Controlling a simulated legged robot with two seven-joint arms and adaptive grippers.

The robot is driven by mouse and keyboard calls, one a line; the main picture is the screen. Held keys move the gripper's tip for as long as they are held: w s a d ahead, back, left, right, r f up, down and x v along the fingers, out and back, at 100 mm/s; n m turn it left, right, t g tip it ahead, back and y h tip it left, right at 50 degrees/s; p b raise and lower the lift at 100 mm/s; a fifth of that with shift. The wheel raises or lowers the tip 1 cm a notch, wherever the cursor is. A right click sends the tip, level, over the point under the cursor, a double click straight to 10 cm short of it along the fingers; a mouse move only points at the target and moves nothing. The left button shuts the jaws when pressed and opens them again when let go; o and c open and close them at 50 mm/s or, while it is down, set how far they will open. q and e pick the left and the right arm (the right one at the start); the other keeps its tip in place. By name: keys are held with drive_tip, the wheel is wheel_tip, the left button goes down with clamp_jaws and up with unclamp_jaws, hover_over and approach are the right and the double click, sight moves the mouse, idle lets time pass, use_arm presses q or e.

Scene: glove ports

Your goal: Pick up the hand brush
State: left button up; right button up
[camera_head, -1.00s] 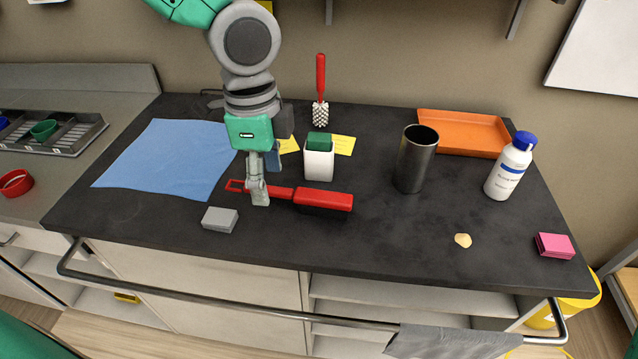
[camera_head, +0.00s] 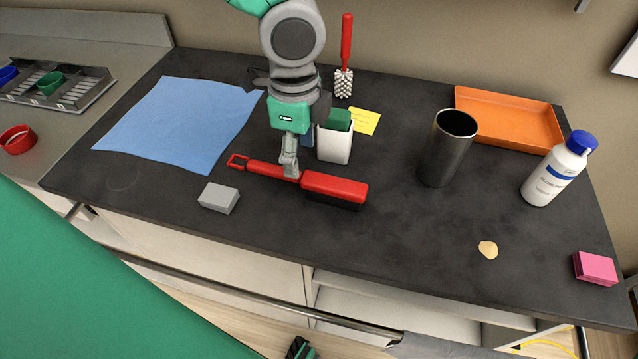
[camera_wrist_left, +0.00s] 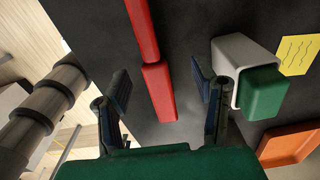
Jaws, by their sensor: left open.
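The hand brush has a red handle with a loop at its left end and a red block (camera_head: 335,187) with dark bristles below. It lies on the dark worktop (camera_head: 400,240) with its handle to the left. My left gripper (camera_head: 289,170) points down over the brush where handle and block meet. In the left wrist view the open fingers (camera_wrist_left: 158,78) stand one on each side of the red brush (camera_wrist_left: 159,92), with a gap on both sides. The head view does not show clearly how high the fingertips are. My right gripper does not show clearly in either view.
A white holder with a green sponge (camera_head: 335,143) stands close behind the brush. A grey block (camera_head: 218,198) lies to its front left and a blue cloth (camera_head: 175,125) behind left. A dark cup (camera_head: 447,150), white bottle (camera_head: 556,172) and orange tray (camera_head: 510,115) stand to the right.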

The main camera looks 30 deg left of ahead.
sight(304, 174)
use_arm(q)
drive_tip(key=f, duration=0.2)
drive_tip(key=s+f, duration=0.1)
drive_tip(key=f, duration=0.1)
drive_tip(key=shift+d+b, duration=0.35)
drive_tip(key=shift+b, duration=0.05)
drive_tip(key=shift+w+d+f, duration=0.15)
drive_tip(key=shift+f, duration=0.4)
drive_tip(key=shift+a, duration=0.35)
clamp_jaws()
